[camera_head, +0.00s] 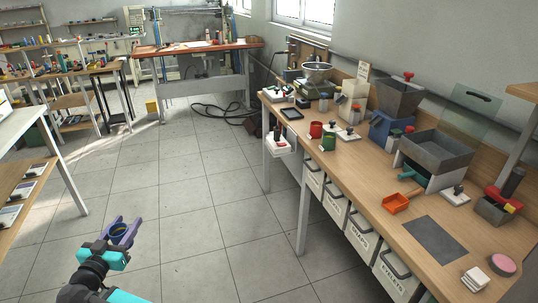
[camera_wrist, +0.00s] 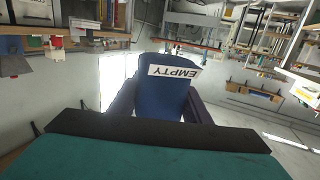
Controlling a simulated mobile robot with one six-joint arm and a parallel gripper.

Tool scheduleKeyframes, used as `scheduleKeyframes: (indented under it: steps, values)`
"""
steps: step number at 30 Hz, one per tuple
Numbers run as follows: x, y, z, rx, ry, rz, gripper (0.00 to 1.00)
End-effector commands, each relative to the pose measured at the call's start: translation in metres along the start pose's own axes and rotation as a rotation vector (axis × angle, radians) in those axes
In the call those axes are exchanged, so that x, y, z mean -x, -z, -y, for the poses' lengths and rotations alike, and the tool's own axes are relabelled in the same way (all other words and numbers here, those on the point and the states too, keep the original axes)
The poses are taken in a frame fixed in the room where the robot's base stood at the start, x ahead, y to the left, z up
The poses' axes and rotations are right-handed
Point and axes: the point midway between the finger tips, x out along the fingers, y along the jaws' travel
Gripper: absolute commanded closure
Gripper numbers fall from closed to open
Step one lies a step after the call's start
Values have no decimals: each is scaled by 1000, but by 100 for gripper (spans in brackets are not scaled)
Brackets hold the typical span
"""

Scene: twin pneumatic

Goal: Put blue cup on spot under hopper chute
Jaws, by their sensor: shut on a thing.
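My gripper (camera_head: 124,231) is out over the open floor at the lower left of the head view, well away from the workbench. It is shut on the blue cup (camera_head: 117,231), whose round rim shows between the purple fingers. In the wrist view the blue cup (camera_wrist: 163,105) fills the middle, with a white label reading EMPTY upside down, and my gripper's (camera_wrist: 160,112) fingers on both sides. A hopper (camera_head: 399,97) with a grey funnel and blue body stands on the bench at right. The spot under its chute cannot be made out.
The long wooden workbench (camera_head: 345,173) runs along the right wall. A red cup (camera_head: 316,130) and a green cup (camera_head: 328,142) stand left of the hopper. A grey box-topped machine (camera_head: 435,152) and an orange scoop (camera_head: 396,203) are nearer. The tiled floor (camera_head: 200,200) between is clear.

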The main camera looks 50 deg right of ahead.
Motion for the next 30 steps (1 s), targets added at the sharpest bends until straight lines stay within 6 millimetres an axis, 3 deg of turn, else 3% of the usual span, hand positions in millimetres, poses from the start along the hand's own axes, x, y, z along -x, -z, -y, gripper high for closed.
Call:
scheduleKeyframes:
  steps: [15, 30]
  values:
    - [-99, 21, -77, -11, -176, 4, 81]
    - [-178, 40, -169, -20, -340, 7, 81]
